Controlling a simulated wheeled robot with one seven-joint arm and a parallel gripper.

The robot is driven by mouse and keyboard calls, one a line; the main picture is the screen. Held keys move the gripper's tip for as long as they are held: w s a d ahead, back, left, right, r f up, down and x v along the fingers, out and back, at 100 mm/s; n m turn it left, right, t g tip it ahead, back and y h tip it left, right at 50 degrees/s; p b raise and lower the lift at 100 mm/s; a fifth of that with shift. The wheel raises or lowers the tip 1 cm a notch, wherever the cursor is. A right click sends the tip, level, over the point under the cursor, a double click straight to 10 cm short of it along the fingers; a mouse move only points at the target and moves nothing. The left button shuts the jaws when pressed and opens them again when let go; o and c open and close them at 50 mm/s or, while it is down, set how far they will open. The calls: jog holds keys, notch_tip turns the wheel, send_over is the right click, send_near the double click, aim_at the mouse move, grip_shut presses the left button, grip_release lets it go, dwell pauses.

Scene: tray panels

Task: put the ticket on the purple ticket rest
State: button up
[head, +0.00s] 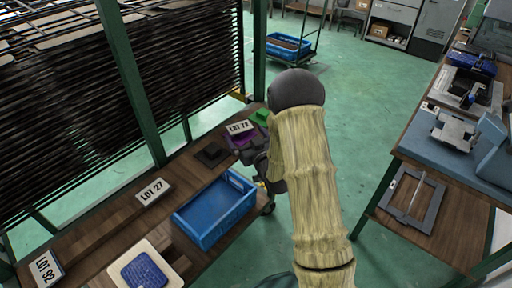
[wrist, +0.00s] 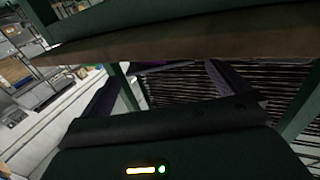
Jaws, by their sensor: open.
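A white ticket reading LOT 71 (head: 240,127) is at the far end of the wooden bench. It appears on a purple ticket rest (head: 243,141), tilted back; the exact contact is too small to tell. White tickets LOT 27 (head: 153,192) and LOT 92 (head: 46,269) stand nearer on the bench. My gripper (wrist: 168,78) is open in the wrist view, its two dark fingers apart with nothing seen between them. The bench edge passes just beyond them. In the head view my arm mostly hides the gripper, beside the bench's far end near the purple rest.
A green block (head: 262,115) and a dark block (head: 211,153) flank the purple rest. A blue crate (head: 222,233) and a cream tray (head: 172,277) with a blue item stand on the bench. A green post (head: 130,80) rises at its back.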

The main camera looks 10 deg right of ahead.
jog(key=p+v, duration=0.3)
jog(key=v, duration=0.8)
jog(key=shift+s, duration=0.35)
jog(key=s+r+m+g+h, duration=0.1)
jog(key=s+r+g+h, duration=0.1)
jog(key=s+g, duration=0.5)
jog(key=s+r+m+g+h, duration=0.1)
jog(key=s+r+g+h, duration=0.1)
jog(key=s+r+g, duration=0.2)
jog(key=s+g, duration=0.3)
jog(key=s, duration=0.3)
jog(key=shift+a+m+g, duration=0.4)
